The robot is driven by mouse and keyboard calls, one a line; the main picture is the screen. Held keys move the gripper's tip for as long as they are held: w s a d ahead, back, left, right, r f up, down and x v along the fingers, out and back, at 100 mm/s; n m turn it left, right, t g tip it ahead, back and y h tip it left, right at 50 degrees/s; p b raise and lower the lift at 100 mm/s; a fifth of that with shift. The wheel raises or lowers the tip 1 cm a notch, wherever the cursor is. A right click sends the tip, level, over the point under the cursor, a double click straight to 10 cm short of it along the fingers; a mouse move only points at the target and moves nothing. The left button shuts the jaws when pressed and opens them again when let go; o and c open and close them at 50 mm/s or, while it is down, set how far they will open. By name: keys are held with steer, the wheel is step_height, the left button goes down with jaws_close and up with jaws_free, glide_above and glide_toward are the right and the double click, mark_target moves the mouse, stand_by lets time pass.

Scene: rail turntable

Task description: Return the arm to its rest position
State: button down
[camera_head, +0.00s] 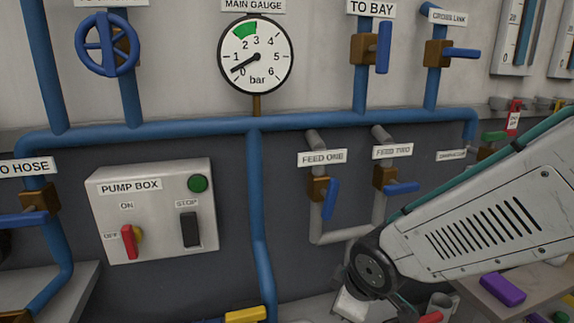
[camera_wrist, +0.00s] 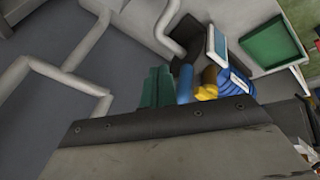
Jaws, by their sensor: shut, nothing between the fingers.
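My arm (camera_head: 480,225) reaches in from the right in the head view, a pale link with dark vent slots and a teal edge. Its dark round joint (camera_head: 372,272) hangs low, in front of the wall below the feed pipes. In the head view my gripper cannot be made out. In the wrist view two teal fingers (camera_wrist: 157,88), which I take for my gripper, stand close together beyond a dark bar. They are shut and hold nothing.
The pump box (camera_head: 153,210), main gauge (camera_head: 256,57) and blue pipes (camera_head: 255,205) are on the wall. The feed two valve (camera_head: 385,178) is close to my arm. A purple block (camera_head: 502,290) lies at the right. The wrist view shows pale pipes (camera_wrist: 88,42) and a green tray (camera_wrist: 270,45).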

steer(key=s+d+r+m+g, duration=0.2)
steer(key=s+d+r+m, duration=0.4)
steer(key=s+d, duration=0.2)
steer(key=s+d+r+m+g+h, duration=0.1)
steer(key=s+d+r+m, duration=0.5)
steer(key=s, duration=0.3)
steer(key=shift+d+r+m+g+h, duration=0.3)
steer(key=shift+d+r+g, duration=0.15)
steer(key=shift+d, duration=0.45)
steer(key=shift+s, duration=0.1)
